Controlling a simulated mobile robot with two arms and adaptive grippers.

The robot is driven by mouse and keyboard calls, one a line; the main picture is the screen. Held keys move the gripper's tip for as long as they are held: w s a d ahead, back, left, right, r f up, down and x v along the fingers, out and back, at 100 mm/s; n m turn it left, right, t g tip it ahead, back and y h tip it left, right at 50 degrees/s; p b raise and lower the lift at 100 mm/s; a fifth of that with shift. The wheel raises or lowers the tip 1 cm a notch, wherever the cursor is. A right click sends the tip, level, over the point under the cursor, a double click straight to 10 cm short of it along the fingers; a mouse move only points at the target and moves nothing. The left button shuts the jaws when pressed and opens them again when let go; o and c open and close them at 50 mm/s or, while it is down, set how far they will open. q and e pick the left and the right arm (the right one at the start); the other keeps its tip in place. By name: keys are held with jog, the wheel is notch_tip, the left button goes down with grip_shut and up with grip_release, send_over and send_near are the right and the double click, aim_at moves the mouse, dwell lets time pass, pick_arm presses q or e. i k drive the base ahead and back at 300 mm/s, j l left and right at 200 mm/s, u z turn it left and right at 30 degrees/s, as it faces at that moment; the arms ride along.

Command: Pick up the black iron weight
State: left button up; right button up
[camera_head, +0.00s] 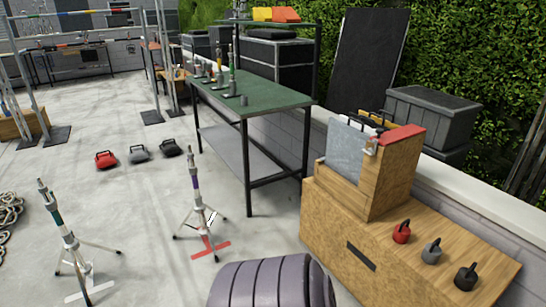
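A small black weight (466,277) with a handle stands upright at the near right end of the wooden box top (455,232). Just behind it in a row stand a grey weight (432,251) and a red weight (401,231) of the same shape. Another black weight (171,148), low and with a handle, sits on the concrete floor left of the green-topped table. Nothing touches either black weight. Neither of my grippers is in view.
A wooden holder (382,184) stands on the box. A ribbed grey-purple object (270,285) lies at bottom centre. Tripod stands (201,205) occupy the floor on the left. A green-topped table (257,97) stands behind. Grey (139,153) and red (106,159) floor weights sit nearby.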

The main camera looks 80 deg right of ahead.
aim_at(465, 279)
jog(key=z, duration=4.3)
jog(key=i+j+z, duration=0.15)
jog(key=j, duration=0.15)
jog(key=i+j+z, duration=0.1)
jog(key=j, duration=0.2)
jog(key=i, duration=0.05)
